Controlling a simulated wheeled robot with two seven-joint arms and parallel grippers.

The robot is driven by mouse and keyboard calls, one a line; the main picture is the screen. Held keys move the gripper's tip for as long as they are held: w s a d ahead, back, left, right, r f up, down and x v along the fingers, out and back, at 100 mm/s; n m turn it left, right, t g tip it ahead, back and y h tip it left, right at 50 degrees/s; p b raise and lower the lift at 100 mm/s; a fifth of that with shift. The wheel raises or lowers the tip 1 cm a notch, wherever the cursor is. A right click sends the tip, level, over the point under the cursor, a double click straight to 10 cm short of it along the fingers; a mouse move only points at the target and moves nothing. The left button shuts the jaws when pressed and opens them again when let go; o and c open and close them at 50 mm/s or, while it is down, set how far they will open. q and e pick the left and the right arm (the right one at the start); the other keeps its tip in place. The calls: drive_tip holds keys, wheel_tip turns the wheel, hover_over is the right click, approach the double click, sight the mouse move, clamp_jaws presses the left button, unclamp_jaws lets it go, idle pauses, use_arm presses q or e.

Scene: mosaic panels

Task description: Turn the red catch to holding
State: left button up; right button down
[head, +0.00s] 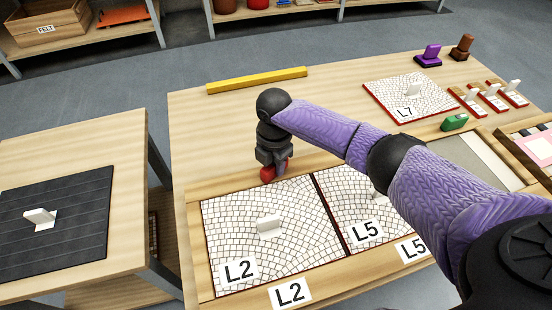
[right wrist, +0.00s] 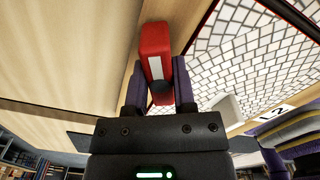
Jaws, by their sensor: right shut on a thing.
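The red catch (head: 268,174) sits at the back edge of the wooden frame, behind the L2 mosaic panel (head: 236,214). In the right wrist view the catch (right wrist: 154,40) is a red block with a white stripe and a dark round part near my fingers. My right gripper (head: 273,166) reaches down onto the catch from above. In the right wrist view its two fingers (right wrist: 160,88) stand on either side of the catch, shut on it. Which way the catch is set cannot be told. My left gripper is not in view.
The L5 panel (head: 345,205) lies beside the L2 panel in the frame. A yellow bar (head: 257,79) lies at the table's back edge. The L7 panel (head: 390,91), a green block (head: 454,122) and several small pieces are at the right. A side table (head: 125,190) stands left, across a gap.

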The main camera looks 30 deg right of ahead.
drive_tip(key=shift+n, duration=0.9)
drive_tip(key=n+p, duration=0.1)
drive_tip(key=n, duration=0.1)
drive_tip(key=shift+n, duration=0.4)
drive_tip(key=n, duration=0.5)
drive_tip(key=shift+n, duration=0.9)
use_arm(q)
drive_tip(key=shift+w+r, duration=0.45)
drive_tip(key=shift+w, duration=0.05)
use_arm(e)
drive_tip(key=shift+n, duration=0.6)
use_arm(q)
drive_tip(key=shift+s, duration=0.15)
use_arm(e)
drive_tip(key=shift+f, duration=0.1)
drive_tip(key=shift+c, duration=2.2)
unclamp_jaws()
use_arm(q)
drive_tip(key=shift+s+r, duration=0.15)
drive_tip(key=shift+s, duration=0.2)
